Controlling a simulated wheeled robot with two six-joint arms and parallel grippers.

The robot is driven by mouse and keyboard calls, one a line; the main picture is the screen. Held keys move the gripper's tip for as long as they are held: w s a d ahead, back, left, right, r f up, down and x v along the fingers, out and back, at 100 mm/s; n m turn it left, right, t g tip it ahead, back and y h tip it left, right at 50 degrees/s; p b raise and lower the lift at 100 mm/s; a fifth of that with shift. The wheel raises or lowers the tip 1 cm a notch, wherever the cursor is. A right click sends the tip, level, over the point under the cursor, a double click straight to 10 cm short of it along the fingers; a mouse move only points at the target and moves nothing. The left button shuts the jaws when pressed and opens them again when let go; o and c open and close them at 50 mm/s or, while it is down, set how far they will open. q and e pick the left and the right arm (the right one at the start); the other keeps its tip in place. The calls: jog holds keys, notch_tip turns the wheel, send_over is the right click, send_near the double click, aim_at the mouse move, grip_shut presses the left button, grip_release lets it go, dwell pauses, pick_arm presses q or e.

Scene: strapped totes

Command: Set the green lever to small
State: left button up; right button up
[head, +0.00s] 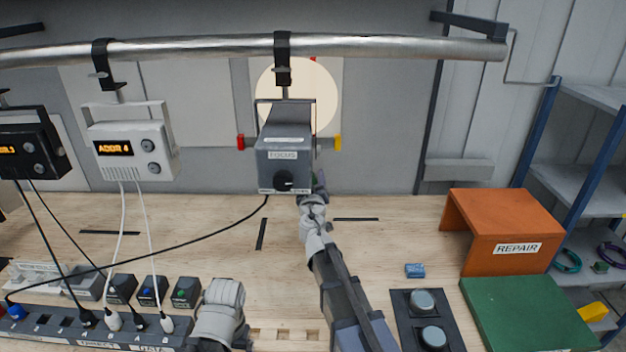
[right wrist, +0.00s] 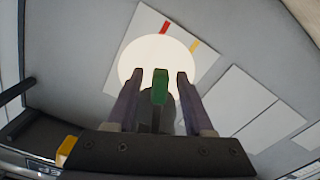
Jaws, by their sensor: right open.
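The green lever (right wrist: 160,86) stands between the two fingers of my right gripper (right wrist: 157,82) in the right wrist view. The fingers are open, with a gap on each side of the lever. In the head view my right gripper (head: 316,190) is at the lower right side of the grey hanging lamp (head: 285,155), which is labelled FOCUS and has a black knob (head: 283,180). The lever is mostly hidden there. A large round pale light spot (head: 325,95) lies on the wall panel behind the lamp. My left gripper's fingers do not show.
The lamp hangs from a metal rail (head: 380,47). A white device (head: 130,145) hangs at left. Cables cross the bench (head: 390,215). An orange REPAIR stand (head: 510,215) is at right.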

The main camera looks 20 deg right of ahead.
grip_shut()
dwell(0.5)
dwell(1.0)
